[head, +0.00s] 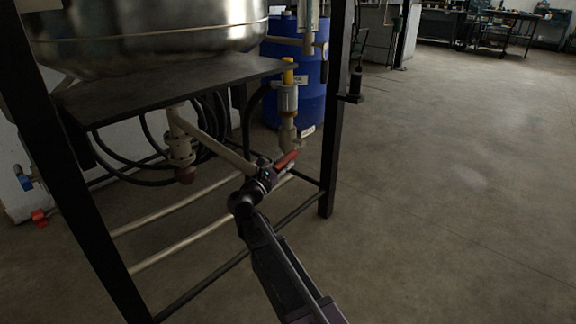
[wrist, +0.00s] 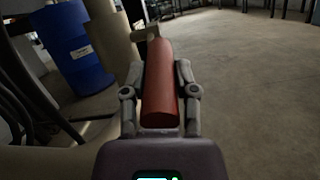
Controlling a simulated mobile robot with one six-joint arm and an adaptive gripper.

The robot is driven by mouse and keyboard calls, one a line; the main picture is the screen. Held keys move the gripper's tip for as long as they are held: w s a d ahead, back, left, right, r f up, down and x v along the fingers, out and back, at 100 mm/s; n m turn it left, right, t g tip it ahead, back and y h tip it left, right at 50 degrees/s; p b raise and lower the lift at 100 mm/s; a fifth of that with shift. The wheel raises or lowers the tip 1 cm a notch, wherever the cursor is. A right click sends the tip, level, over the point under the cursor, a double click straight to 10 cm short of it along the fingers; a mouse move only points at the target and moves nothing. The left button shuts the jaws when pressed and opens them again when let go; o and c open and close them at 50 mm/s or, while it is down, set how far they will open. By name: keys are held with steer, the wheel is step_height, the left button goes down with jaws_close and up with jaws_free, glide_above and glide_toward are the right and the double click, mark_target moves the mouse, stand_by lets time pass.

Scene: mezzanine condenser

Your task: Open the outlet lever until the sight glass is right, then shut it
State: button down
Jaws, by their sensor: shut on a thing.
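The red lever (head: 287,159) sits at the lower end of the pipework under the vessel. In the wrist view the red lever (wrist: 159,85) runs away from me between the two fingers. My gripper (head: 272,172) is shut on it, one finger on each side; the fingers also show in the wrist view (wrist: 160,82). A vertical fitting (head: 288,98) with a yellow section (head: 288,72) stands above the lever, with a pale tag (head: 307,131) beside it. I cannot tell whether this is the sight glass, and no level is readable.
A steel vessel (head: 150,30) rests above a dark shelf (head: 180,92) on black legs (head: 335,130). A blue drum (head: 300,85) stands behind. Pale pipes (head: 180,208) and black hoses run below. Red (head: 40,217) and blue (head: 25,181) handles are at left. The floor at right is clear.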

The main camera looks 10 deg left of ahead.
steer(key=shift+d, duration=0.2)
steer(key=c, duration=0.6)
jaws_free()
steer(key=shift+o, duration=1)
steer(key=shift+s+a, duration=0.1)
steer(key=shift+a, duration=0.05)
